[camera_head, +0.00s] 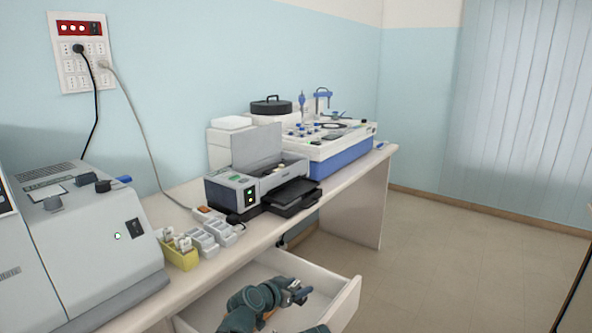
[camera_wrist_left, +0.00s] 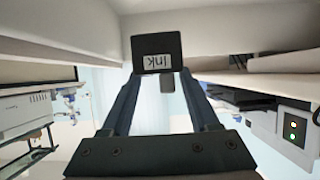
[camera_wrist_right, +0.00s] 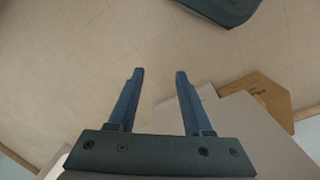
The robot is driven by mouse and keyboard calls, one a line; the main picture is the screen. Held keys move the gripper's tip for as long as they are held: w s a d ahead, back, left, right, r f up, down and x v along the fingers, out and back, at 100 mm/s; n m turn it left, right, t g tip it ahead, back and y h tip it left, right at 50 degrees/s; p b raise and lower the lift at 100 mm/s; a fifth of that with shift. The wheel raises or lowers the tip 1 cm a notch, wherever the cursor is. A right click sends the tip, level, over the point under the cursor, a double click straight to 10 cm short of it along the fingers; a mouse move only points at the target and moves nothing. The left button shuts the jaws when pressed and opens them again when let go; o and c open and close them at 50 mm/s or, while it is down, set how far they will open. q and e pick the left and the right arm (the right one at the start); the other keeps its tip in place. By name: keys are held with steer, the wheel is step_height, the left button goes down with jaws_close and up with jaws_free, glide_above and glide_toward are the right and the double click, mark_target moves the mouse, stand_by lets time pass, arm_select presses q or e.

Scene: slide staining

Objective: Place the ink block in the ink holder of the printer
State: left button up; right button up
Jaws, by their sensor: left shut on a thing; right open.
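My left gripper (camera_head: 297,292) is over the open drawer in the head view. In the left wrist view its fingers (camera_wrist_left: 157,78) are shut on a dark ink block (camera_wrist_left: 156,43) with a white "Ink" label. The grey printer (camera_head: 231,193) stands on the counter, beyond and left of the left gripper, with its lid (camera_head: 257,146) raised. The printer also shows at the right of the left wrist view (camera_wrist_left: 292,132). I cannot clearly make out its ink holder. My right gripper (camera_wrist_right: 159,76) is open and empty in the right wrist view.
The open white drawer (camera_head: 347,296) juts from the counter below the printer. Small containers (camera_head: 182,257) and a large grey machine (camera_head: 95,240) stand left of the printer. A blue-white staining machine (camera_head: 345,150) stands behind it. The floor (camera_head: 440,245) at right is clear.

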step_height(320, 180, up, 14)
steer(key=p, duration=1.3)
steer(key=shift+r, duration=0.25)
steer(key=shift+s, duration=0.1)
